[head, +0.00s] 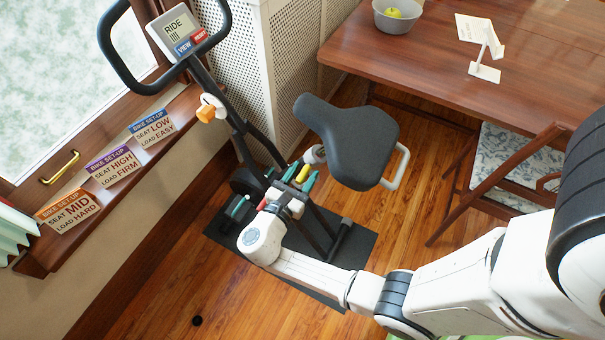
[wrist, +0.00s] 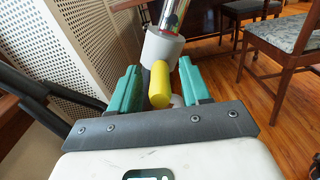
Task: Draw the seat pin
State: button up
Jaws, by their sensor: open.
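The yellow seat pin (wrist: 160,84) sticks out from the grey collar (wrist: 162,47) of the seat post, towards my gripper. In the head view the pin (head: 303,173) is a small yellow knob below the dark bike seat (head: 348,138). My gripper (wrist: 159,80) is open, with one teal finger on each side of the pin. A gap shows between the pin and each finger. In the head view my gripper (head: 302,175) is at the seat post. Above the collar, the post (wrist: 173,15) carries a red-marked scale.
The bike's console (head: 183,33) and orange-knobbed lever (head: 208,110) are at upper left. Three set-up cards, including SEAT HIGH (head: 112,165), stand on the sill. A perforated white panel (head: 285,50) is behind the bike. A wooden table (head: 400,48) and chair (head: 500,170) are at right.

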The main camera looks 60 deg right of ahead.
grip_shut()
dwell(0.4)
